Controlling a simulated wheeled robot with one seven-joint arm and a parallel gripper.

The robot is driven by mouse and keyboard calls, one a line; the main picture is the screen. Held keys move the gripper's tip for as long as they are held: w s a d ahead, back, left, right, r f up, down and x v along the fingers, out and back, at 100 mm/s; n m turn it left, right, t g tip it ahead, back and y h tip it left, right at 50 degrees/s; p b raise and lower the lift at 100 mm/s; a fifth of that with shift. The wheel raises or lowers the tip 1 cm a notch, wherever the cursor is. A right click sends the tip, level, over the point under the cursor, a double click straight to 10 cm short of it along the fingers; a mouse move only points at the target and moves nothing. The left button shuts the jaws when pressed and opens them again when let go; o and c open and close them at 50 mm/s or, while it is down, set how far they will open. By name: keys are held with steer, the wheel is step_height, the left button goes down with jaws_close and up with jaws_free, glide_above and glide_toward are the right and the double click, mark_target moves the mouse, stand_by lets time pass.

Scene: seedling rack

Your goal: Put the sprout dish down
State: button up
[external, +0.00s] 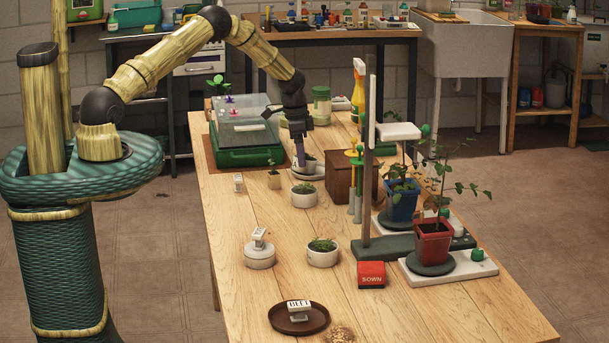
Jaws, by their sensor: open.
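My gripper (300,160) points down at the far middle of the wooden table, at a small green sprout (311,157) in a pale dish (314,171). The jaws are open, with a finger at the dish's left side; whether it touches is too small to tell. The dish stands on or just above a low, pale, round base, and my gripper hides part of it. Two other white dishes with green sprouts stand nearer: one (304,198) just in front of my gripper, one (323,258) farther forward. The frame does not show which is the task's dish.
A green case with a clear lid (250,155) is left of my gripper, a brown wooden box (347,184) right. A tall dark post (369,150), potted plants (433,240), a red block (371,274) and a brown plate (286,321) stand nearer.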

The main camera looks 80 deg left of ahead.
mark_target(296, 156)
step_height(296, 156, up, 11)
steer(key=s+b, duration=0.1)
steer(key=b, duration=0.1)
steer(key=shift+s, duration=0.15)
steer(key=shift+a+f, duration=0.1)
stand_by(0.5)
steer(key=s+d+r, duration=0.3)
steer(key=d, duration=0.6)
steer(key=s+d+r, duration=0.3)
steer(key=d, duration=0.7)
steer(key=s+d+n, duration=0.1)
steer(key=s+d, duration=0.5)
steer(key=s, duration=0.2)
steer(key=s+d+t, duration=0.1)
steer(key=s+d, duration=0.5)
steer(key=s, duration=0.3)
steer(key=shift+s+d+r+n, duration=0.2)
steer(key=shift+d+r+n, duration=0.15)
steer(key=shift+r+n, duration=0.1)
